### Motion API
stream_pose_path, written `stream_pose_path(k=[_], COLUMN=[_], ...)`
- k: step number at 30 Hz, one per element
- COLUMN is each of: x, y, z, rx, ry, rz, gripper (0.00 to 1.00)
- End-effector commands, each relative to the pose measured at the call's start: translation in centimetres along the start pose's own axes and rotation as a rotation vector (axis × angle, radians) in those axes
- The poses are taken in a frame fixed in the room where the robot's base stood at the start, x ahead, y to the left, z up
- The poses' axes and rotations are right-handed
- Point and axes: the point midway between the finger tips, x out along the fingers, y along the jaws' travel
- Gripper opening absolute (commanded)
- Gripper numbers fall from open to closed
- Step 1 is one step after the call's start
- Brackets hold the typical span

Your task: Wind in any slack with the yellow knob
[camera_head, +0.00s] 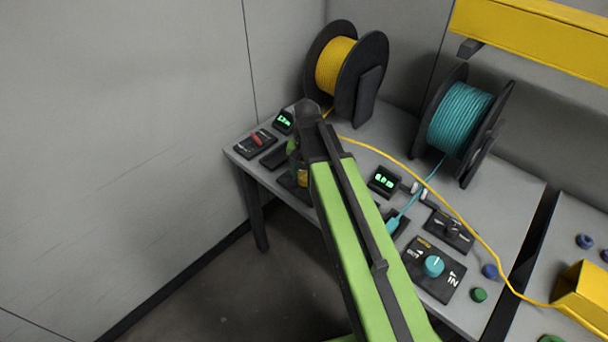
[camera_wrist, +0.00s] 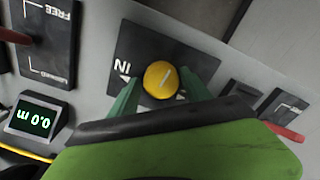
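The yellow knob (camera_wrist: 160,80), round with a pale pointer line, sits on a dark panel (camera_wrist: 126,48) marked IN in the wrist view. My gripper (camera_wrist: 159,86) has one green finger on each side of the knob. The fingertips lie close against its edges, and whether they press on it cannot be told. In the head view my gripper (camera_head: 302,172) is over the far left of the bench, and my arm hides most of the knob there. A small display (camera_wrist: 36,119) reads 0.0 m. The yellow spool (camera_head: 335,65) stands at the back.
A teal spool (camera_head: 460,117) stands at the back right, and a teal knob (camera_head: 433,266) sits on the right panel. A yellow cable (camera_head: 400,165) crosses the bench to a yellow block (camera_head: 583,293). A red-handled switch (camera_head: 258,139) is at the far left.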

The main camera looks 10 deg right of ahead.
Motion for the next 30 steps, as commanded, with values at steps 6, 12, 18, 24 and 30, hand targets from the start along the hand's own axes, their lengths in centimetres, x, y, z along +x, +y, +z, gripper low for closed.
stream_pose_path(k=[6,12,18,24,30], x=[0.0,-0.2,-2.4,-6.6,-11.2], y=[0.0,0.0,0.0,0.0,0.0], z=[0.0,0.0,0.0,0.1,0.1], rx=[-0.001,-0.001,-0.001,-0.001,-0.001], ry=[0.000,0.000,0.000,0.000,0.000], rz=[-0.001,-0.001,-0.001,-0.001,-0.001], gripper=[0.68,0.68,0.68,0.68,0.68])
